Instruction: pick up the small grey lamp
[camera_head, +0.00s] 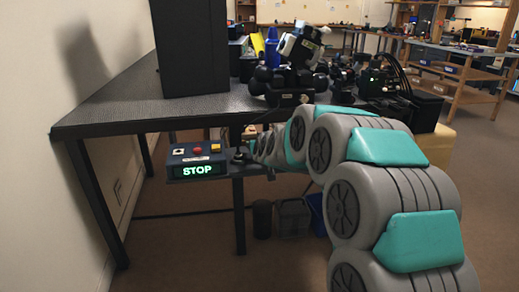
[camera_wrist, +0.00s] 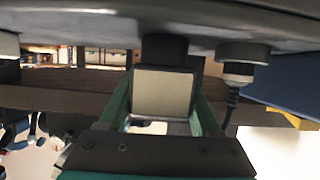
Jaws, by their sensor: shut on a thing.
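In the wrist view, my gripper (camera_wrist: 163,82) has its green fingers on both sides of a small, pale grey, box-shaped thing (camera_wrist: 163,95), which I take to be the small grey lamp. The fingers are shut on it. A dark round part sits right above the grey face, close under a broad grey surface that crosses the top of the picture. I cannot tell whether the two touch. In the head view, my grey and teal arm reaches to the table's near edge, and the gripper and lamp are hidden there.
A dark table (camera_head: 130,112) carries a tall black box (camera_head: 190,50) and several dark devices. A control box (camera_head: 195,162) reading STOP is at the table's front, left of my arm. Bins (camera_head: 293,217) stand below. Open floor lies to the right.

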